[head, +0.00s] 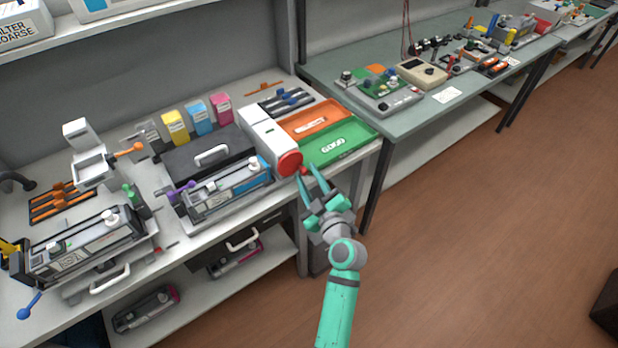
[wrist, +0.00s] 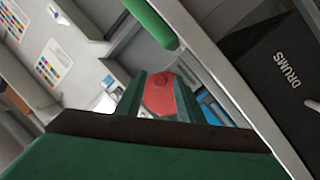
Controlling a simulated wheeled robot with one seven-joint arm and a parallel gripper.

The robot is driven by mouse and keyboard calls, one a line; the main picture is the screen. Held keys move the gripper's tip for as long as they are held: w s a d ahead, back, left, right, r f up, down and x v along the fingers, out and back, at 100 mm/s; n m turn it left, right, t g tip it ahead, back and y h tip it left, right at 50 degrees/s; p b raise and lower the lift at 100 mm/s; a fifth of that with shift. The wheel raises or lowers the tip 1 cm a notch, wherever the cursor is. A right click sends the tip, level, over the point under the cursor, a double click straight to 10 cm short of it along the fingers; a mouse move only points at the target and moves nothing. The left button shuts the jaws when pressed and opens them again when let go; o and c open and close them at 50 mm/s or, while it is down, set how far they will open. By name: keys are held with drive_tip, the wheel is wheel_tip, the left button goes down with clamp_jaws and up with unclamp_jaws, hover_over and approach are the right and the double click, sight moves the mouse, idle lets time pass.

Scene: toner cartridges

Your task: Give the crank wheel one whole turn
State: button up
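The crank wheel (head: 289,163) is a red disc on the front end of a white box-shaped unit (head: 262,135) at the right end of the bench. A small red knob (head: 304,170) shows at its right side. My gripper (head: 308,174) reaches in from the lower right, its two green fingers spread apart with the tips close to the knob. In the wrist view a red rounded part (wrist: 160,95) shows between the fingers, with gaps at its sides. I cannot tell whether the fingertips touch it.
An orange tray (head: 315,119) and a green tray (head: 345,145) lie right of the unit. A printer-like device (head: 225,190) stands to the left. A second table (head: 480,80) stands behind right.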

drive_tip(key=shift+a, duration=0.1)
drive_tip(key=c, duration=0.5)
drive_tip(key=shift+a, duration=0.15)
clamp_jaws()
drive_tip(key=shift+s+a+m, duration=0.1)
drive_tip(key=shift+m, duration=0.3)
